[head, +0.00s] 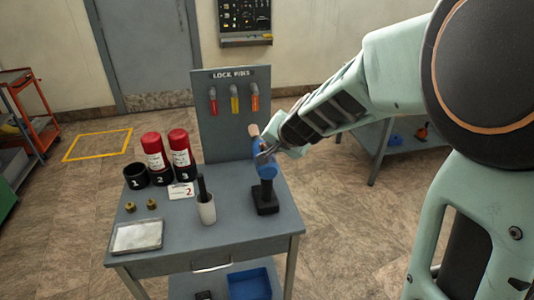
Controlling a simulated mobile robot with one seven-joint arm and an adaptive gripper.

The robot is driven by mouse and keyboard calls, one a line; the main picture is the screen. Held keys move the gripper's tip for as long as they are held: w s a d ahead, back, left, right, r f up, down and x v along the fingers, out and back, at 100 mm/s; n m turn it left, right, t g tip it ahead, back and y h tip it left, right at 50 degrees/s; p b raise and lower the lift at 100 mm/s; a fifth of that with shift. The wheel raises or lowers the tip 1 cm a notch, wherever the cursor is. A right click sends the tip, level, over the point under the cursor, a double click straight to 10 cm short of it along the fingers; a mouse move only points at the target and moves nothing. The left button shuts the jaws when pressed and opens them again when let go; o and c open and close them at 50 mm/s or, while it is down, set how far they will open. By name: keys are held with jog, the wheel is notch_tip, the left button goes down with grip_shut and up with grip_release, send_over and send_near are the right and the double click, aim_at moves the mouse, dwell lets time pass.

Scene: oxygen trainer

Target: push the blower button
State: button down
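A blue tool (267,171) stands upright in a black base (265,201) on the right side of the grey table; it may be the blower. A tan piece (253,130) shows at the upper left of my gripper, beside the blue. My gripper (265,154) is at the upper part of the blue tool, reaching in from the right. A grey finger lies in front of the tool and overlaps it. I cannot tell whether the fingers touch or close on it. No button can be made out; the gripper hides part of the tool's top.
The grey table (240,229) also holds a white cup (207,211) with a black handle, red-topped cylinders (179,146), brass pieces (151,205) and a pale tray (138,237). A "LOCK PINS" panel (220,115) stands behind. A blue bin (250,284) sits below.

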jog(key=shift+f, duration=0.15)
dwell(0.3)
jog(key=shift+f+b, duration=0.35)
jog(key=shift+b, duration=0.2)
jog(key=shift+r, duration=0.15)
jog(key=shift+r+p, duration=0.3)
jog(key=shift+p, duration=0.1)
jog(key=shift+r, duration=0.15)
notch_tip(320, 180, up, 6)
jog(key=p, duration=0.5)
jog(key=shift+w+d, duration=0.1)
